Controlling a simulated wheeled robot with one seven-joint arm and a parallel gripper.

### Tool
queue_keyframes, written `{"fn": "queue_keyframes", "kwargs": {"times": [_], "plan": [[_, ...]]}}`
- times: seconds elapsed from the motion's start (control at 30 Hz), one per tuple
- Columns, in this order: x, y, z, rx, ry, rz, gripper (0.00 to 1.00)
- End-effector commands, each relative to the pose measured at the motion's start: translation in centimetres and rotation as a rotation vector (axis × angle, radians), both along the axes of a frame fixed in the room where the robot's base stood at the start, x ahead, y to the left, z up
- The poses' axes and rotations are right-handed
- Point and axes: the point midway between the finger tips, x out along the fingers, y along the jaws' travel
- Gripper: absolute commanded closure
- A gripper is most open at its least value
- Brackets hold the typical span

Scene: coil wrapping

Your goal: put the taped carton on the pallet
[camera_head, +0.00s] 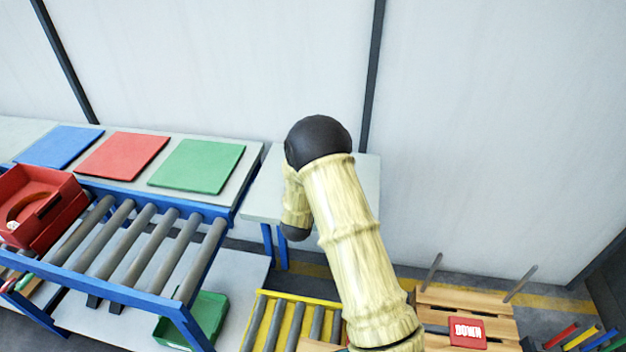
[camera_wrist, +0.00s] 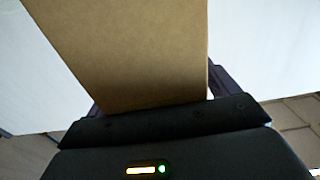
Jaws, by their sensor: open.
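In the wrist view a plain brown carton (camera_wrist: 130,45) fills the space between the fingers of my gripper (camera_wrist: 157,95). The dark fingers show at its left and right sides, and the jaws are open; I cannot tell whether they touch it. No tape shows on the visible face. In the head view my gripper is out of sight, and a small tan edge (camera_head: 318,346) at the bottom may be the carton. The wooden pallet (camera_head: 484,304) is at the lower right, with two grey posts and a red label; its near part is cut off.
A yellow-framed roller conveyor (camera_head: 263,298) is left of the pallet, partly behind my arm. A blue roller conveyor (camera_head: 125,285) with a red bin (camera_head: 50,182) is at left. Blue, red and green mats lie on the back table (camera_head: 250,160). A green crate (camera_head: 207,308) is below.

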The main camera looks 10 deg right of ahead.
Motion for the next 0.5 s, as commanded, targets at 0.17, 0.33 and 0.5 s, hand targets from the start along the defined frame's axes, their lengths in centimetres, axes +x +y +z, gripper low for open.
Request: {"fn": "queue_keyframes", "kwargs": {"times": [0.17,0.33,0.5], "plan": [[-0.02,0.03,-0.02,0.0,0.0,0.001,0.13],[-0.03,0.06,-0.02,0.0,0.0,0.001,0.13],[-0.03,0.08,-0.01,0.0,0.0,0.001,0.23]]}}
